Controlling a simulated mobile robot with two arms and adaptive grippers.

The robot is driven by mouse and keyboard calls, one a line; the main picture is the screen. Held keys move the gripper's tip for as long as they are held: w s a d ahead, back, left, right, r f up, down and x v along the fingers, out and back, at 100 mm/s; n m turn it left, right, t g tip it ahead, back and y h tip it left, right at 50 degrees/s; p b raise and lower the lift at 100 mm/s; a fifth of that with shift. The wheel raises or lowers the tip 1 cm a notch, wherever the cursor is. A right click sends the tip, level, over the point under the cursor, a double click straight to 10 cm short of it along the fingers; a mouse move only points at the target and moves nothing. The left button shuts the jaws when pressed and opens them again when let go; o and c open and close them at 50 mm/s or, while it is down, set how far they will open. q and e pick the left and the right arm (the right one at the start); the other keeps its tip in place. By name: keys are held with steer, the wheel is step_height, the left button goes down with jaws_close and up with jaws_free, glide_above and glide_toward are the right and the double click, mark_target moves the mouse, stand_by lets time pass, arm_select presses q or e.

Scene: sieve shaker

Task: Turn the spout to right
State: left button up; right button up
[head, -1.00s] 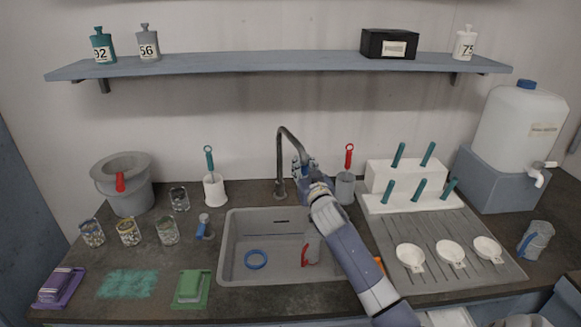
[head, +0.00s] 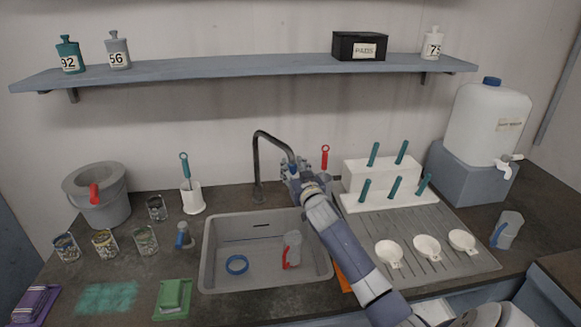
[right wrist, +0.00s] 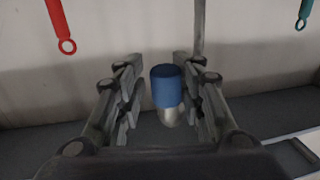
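The grey tap's spout (head: 271,136) arches up from behind the sink and points right and forward. Its blue tip (right wrist: 167,87) shows in the right wrist view, between the fingers of my right gripper (right wrist: 160,100). The fingers stand apart on both sides of the tip, with visible gaps. In the head view the right gripper (head: 296,170) is at the spout's end and partly hides it. My left gripper is not in view.
The sink (head: 212,245) below holds a blue ring (head: 237,265) and a red-handled clear jug (head: 292,249). Right of the gripper are a red-handled brush (head: 325,157) and a white rack (head: 366,178). A shelf (head: 240,75) runs above.

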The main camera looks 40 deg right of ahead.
steer(key=shift+s+d+r, duration=0.1)
steer(key=shift+s+r, duration=0.1)
steer(key=shift+s, duration=0.05)
steer(key=shift+w+a, duration=0.15)
steer(key=shift+a, duration=0.1)
steer(key=shift+s+a, duration=0.15)
steer(key=shift+s, duration=0.15)
steer(key=v, duration=1.1)
steer(key=shift+s+d, duration=0.2)
steer(key=shift+s, duration=0.1)
steer(key=shift+f, duration=0.1)
